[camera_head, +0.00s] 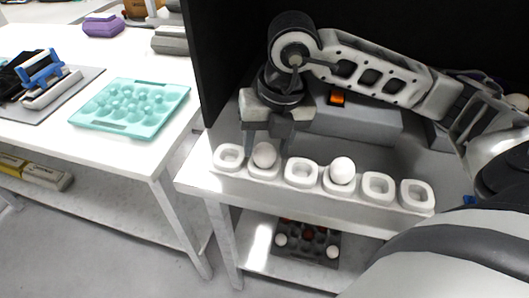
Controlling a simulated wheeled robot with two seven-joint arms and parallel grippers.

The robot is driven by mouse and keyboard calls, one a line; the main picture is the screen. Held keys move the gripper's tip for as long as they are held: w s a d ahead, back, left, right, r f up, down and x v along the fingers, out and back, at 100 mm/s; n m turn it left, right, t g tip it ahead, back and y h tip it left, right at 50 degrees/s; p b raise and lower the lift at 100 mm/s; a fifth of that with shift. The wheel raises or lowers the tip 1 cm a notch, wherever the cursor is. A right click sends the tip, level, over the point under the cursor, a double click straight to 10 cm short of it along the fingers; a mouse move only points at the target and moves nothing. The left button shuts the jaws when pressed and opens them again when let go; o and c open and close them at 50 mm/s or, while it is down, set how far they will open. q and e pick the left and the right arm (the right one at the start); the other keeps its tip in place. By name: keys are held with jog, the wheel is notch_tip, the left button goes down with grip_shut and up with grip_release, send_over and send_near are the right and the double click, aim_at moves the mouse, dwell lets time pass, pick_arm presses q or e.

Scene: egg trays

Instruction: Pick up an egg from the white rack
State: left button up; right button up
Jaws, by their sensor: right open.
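The white rack (318,188) runs along the front edge of the right table, with a row of cup-shaped holders. One white egg (264,156) sits in the second holder from the left. Another white egg (342,170) sits in the fourth holder; the other holders look empty. My right gripper (266,146) is open and points down over the egg in the second holder. Its fingertips are close to the sides of that egg's top; whether they touch it I cannot tell. My left gripper is not in view.
A teal egg tray (118,128) lies on the white table at left. A dark tray (306,262) with several egg-like balls is on the shelf below the rack. A grey box (365,122) stands behind the rack. A dark panel (222,60) rises left of my right arm.

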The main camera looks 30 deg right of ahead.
jog(key=shift+w+a+f, duration=0.1)
jog(key=shift+w+f, duration=0.05)
jog(key=shift+f, duration=0.8)
jog(key=c, duration=0.4)
jog(key=shift+r, duration=0.1)
